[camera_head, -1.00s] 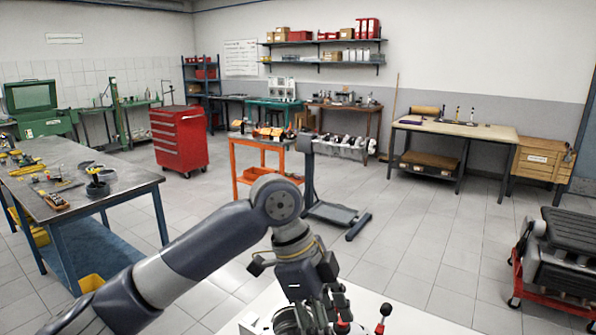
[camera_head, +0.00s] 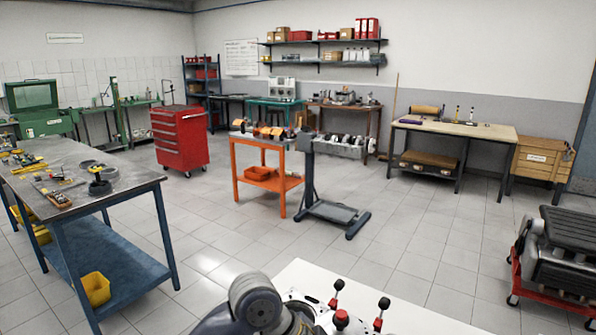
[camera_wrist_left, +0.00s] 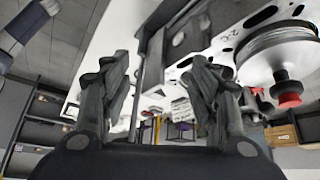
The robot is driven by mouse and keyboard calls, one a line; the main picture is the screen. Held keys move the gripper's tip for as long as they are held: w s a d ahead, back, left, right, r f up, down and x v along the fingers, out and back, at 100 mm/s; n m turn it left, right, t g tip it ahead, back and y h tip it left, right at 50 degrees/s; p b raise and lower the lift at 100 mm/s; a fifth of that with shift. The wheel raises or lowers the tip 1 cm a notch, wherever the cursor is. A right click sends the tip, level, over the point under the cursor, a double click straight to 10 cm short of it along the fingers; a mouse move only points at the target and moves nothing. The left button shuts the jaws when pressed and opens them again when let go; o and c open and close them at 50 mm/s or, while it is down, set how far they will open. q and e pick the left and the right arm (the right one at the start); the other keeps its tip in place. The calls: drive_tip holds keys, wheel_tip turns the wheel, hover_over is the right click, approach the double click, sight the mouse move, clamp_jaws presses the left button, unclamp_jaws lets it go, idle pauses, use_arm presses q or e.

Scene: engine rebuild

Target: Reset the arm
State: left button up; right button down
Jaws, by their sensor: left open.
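My left arm is low at the bottom edge of the head view, with only its rounded joint and a little of the link showing. The left gripper is out of the head view. In the left wrist view my left gripper (camera_wrist_left: 160,75) is open, its two dark fingers apart with nothing held between them. Close beside the fingers in that view are a white plate (camera_wrist_left: 215,52) and a round grey disc (camera_wrist_left: 278,52) with a red-capped knob (camera_wrist_left: 289,97). My right gripper does not show.
A white surface (camera_head: 400,312) with red and black knobs lies at the bottom centre. A blue-framed workbench (camera_head: 105,205) stands left, an orange cart (camera_head: 262,142) with a dark stand (camera_head: 310,170) ahead. A red trolley (camera_head: 516,272) is right.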

use_arm(q)
drive_tip(key=s+a+f+n+t+y, duration=0.1)
drive_tip(key=s+a+f+n+t, duration=0.15)
drive_tip(key=a+f+n, duration=0.3)
drive_tip(key=s+a+f+n+t, duration=0.1)
drive_tip(key=s+a+f+n, duration=0.35)
drive_tip(key=a+f, duration=0.2)
drive_tip(key=s+a+f+n+y, duration=0.3)
drive_tip(key=s+a, duration=0.2)
drive_tip(key=a, duration=0.2)
drive_tip(key=s+a+f+n+y, duration=0.2)
drive_tip(key=s+a+n, duration=0.1)
drive_tip(key=s+a, duration=0.4)
wheel_tip(320, 180, down, 29)
drive_tip(key=s+a, duration=0.1)
drive_tip(key=s+a+f+g+b, duration=0.1)
drive_tip(key=s+a+f+g, duration=0.1)
drive_tip(key=s+f, duration=1.2)
drive_tip(key=shift+s+a+f, duration=0.4)
drive_tip(key=shift+s+a, duration=0.05)
drive_tip(key=shift+s, duration=0.75)
